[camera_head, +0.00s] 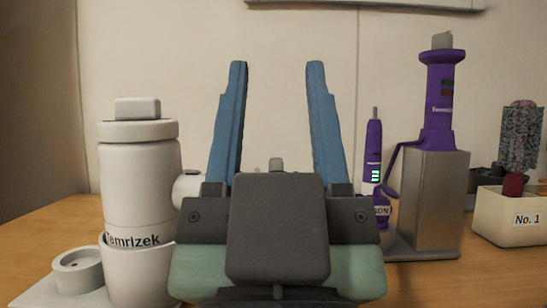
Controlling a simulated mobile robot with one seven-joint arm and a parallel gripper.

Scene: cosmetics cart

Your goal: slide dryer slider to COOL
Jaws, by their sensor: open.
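My gripper (277,75) is in the centre, with its two blue fingers pointing up and spread apart. It is open, with nothing between the fingers. No part is clearly recognisable as the dryer, and I cannot make out a COOL mark. A tall purple device (440,110) with small red and green marks stands upright on a grey metal block to the right, apart from my gripper. It may be the dryer, but I cannot tell. A small grey tip (276,164) shows between the finger bases. What it belongs to is hidden behind my gripper.
A white canister (140,190) marked Temrizek stands on a white base at left. A slim purple device (373,155) with a green display stands right of my gripper. A cream box (511,220) labelled No. 1 is at far right. The wooden table (500,275) has bare room at front right.

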